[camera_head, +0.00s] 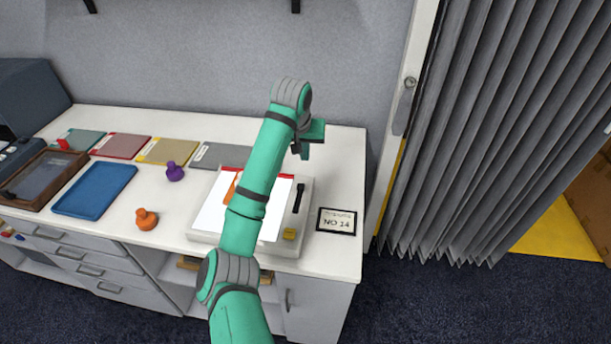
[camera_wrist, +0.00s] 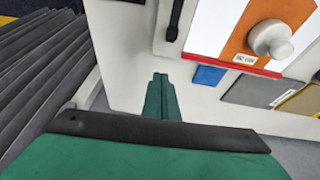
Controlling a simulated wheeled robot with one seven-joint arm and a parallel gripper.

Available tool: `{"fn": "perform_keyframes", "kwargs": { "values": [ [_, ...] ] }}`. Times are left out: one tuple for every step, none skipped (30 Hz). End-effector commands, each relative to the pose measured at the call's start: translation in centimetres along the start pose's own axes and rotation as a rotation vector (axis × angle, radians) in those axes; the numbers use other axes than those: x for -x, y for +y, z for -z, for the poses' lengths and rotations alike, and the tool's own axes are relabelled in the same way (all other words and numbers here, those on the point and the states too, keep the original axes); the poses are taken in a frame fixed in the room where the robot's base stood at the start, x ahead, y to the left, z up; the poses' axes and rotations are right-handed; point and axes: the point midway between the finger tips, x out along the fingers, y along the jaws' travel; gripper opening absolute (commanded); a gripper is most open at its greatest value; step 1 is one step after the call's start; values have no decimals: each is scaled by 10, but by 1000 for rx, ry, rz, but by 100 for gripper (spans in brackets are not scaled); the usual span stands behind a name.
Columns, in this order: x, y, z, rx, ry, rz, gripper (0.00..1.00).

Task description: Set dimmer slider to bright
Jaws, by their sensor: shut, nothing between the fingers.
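The light box (camera_head: 303,220) lies on the table with a bright white panel. A dark slider track (camera_head: 299,198) runs along its right side. In the wrist view the slider track (camera_wrist: 175,14) enters from the top edge and ends in a slightly wider black piece. I cannot tell for certain whether that piece is the slider knob, and no bright or dim marking is legible. My gripper (camera_head: 304,154) is above the table, beyond the far end of the box. In the wrist view my gripper (camera_wrist: 160,84) is shut and empty, apart from the track.
An orange piece (camera_wrist: 250,35) with a pale knob lies on the panel. A yellow block (camera_head: 290,234) sits at the box's near right corner. Purple (camera_head: 175,172) and orange (camera_head: 146,219) knobbed pieces stand left.

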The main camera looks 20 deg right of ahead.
Motion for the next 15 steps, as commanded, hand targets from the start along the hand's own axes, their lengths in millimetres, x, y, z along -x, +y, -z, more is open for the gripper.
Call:
{"fn": "perform_keyframes", "kwargs": {
  "values": [
    [4, -4, 1, -10, -14, 17, 0],
    [6, -5, 1, -15, -22, 25, 0],
    [8, -7, 1, -20, -29, 34, 0],
    [9, -8, 1, -22, -34, 38, 0],
    [10, -9, 0, -24, -38, 41, 0],
    [10, -10, 0, -25, -42, 44, 0],
    [11, -10, 0, -26, -44, 46, 0],
    [11, -10, 0, -26, -45, 46, 0],
    [11, -10, 0, -26, -45, 47, 0],
    [11, -10, 0, -26, -45, 46, 0],
    [11, -10, 0, -26, -44, 46, 0],
    [11, -10, 0, -26, -44, 46, 0],
    [11, -10, 0, -26, -44, 46, 0],
    [11, -10, 0, -26, -44, 46, 0],
    [11, -10, 0, -26, -43, 46, 0]
  ]
}}
